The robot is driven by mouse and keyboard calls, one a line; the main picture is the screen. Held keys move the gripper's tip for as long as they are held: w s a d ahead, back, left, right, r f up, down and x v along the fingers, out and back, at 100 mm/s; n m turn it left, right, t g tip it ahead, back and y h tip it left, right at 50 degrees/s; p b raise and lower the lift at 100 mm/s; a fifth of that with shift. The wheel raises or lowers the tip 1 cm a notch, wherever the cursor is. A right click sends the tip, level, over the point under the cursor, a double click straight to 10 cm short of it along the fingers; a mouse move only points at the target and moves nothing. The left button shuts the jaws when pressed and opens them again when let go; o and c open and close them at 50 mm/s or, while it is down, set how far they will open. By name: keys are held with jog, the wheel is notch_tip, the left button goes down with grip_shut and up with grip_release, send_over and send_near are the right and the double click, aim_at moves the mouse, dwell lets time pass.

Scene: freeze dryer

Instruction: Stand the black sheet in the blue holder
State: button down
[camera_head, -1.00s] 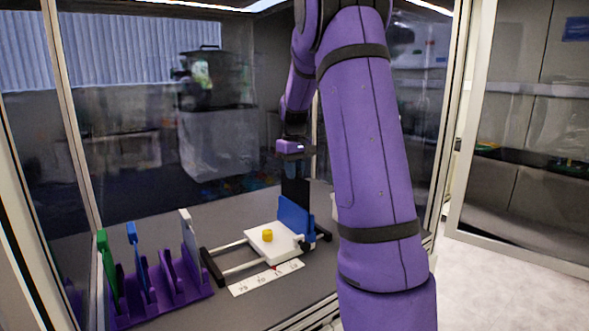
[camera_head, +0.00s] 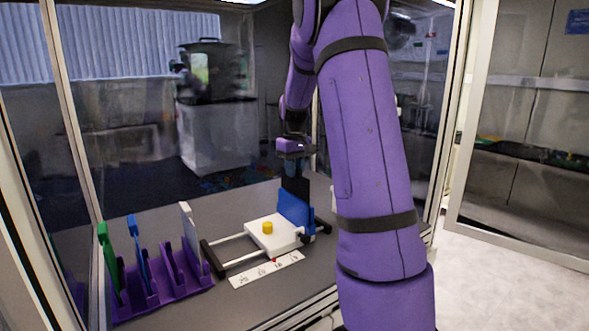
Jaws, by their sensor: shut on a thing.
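My gripper (camera_head: 293,158) points down inside the glass enclosure, shut on the upper part of the black sheet (camera_head: 295,184). The sheet hangs upright below it. The blue holder (camera_head: 297,214) stands upright at the right end of a white sliding block (camera_head: 268,233). The sheet's lower part is hidden behind the holder's blue face, so I cannot tell whether it sits in the holder or touches it.
A purple rack (camera_head: 180,282) at front left holds a green sheet (camera_head: 110,255), a blue piece (camera_head: 135,242) and a white one (camera_head: 188,225). A yellow knob (camera_head: 267,228) tops the block. A white scale strip (camera_head: 266,270) lies in front.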

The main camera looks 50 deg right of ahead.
jog(key=shift+f, duration=0.4)
dwell(0.3)
jog(key=c, duration=1)
grip_release()
jog(key=shift+r, duration=3)
